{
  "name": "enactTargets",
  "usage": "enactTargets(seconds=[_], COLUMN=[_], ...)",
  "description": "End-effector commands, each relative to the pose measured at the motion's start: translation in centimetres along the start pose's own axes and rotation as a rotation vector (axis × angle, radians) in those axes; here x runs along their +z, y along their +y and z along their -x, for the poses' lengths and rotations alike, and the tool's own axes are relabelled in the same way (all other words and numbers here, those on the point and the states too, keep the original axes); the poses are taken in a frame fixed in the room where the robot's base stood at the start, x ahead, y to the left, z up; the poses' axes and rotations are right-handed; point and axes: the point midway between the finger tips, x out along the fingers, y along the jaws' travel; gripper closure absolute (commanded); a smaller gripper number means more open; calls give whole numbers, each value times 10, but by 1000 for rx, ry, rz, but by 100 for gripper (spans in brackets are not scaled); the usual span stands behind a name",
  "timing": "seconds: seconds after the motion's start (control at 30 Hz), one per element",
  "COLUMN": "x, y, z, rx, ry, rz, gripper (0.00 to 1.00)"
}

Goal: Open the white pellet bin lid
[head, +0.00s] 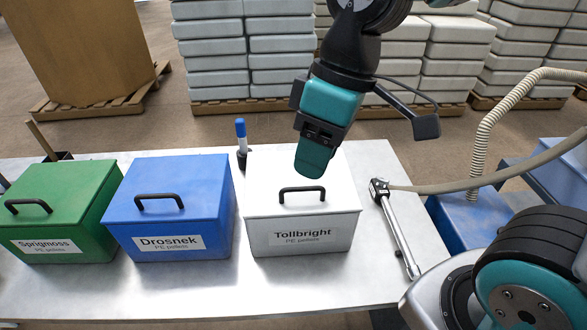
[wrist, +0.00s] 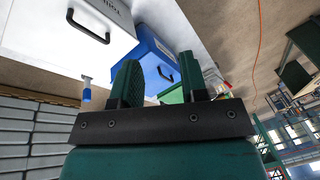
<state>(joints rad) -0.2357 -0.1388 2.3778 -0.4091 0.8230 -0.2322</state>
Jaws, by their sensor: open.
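The white pellet bin (head: 300,235), labelled Tollbright, stands on the table with its lid (head: 270,190) shut. A black handle (head: 302,192) is on the lid near the front. My gripper (head: 311,165) hangs above the back part of this lid, apart from the handle as far as I can tell. In the wrist view my gripper (wrist: 160,85) shows two green fingers spread apart with nothing between them. The white bin (wrist: 75,25) and its handle (wrist: 88,28) are at the upper left there.
A blue Drosnek bin (head: 170,205) and a green Sprigmoss bin (head: 60,210) stand to the left, lids shut. A blue-capped item (head: 241,140) stands behind, between blue and white bins. A metal wand with a hose (head: 398,230) lies right of the white bin.

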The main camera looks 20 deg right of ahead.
Motion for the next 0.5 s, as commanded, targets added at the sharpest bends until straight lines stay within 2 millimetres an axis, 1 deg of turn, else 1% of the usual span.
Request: enactTargets(seconds=[0.03, 0.07, 0.1, 0.17, 0.2, 0.3, 0.4, 0.5], x=[-16, -24, -34, -47, -55, -70, -78, -82], y=[20, 32, 48, 70, 84, 114, 135, 145], z=[7, 9, 11, 12, 12, 10, 7, 4], rx=[9, 14, 18, 20, 17, 5, -9, -19], ry=[-36, -58, -87, -127, -154, -207, -243, -262], rz=[50, 86, 134, 202, 243, 336, 400, 435], gripper=[60, 60, 60, 60, 60, 60, 60, 60])
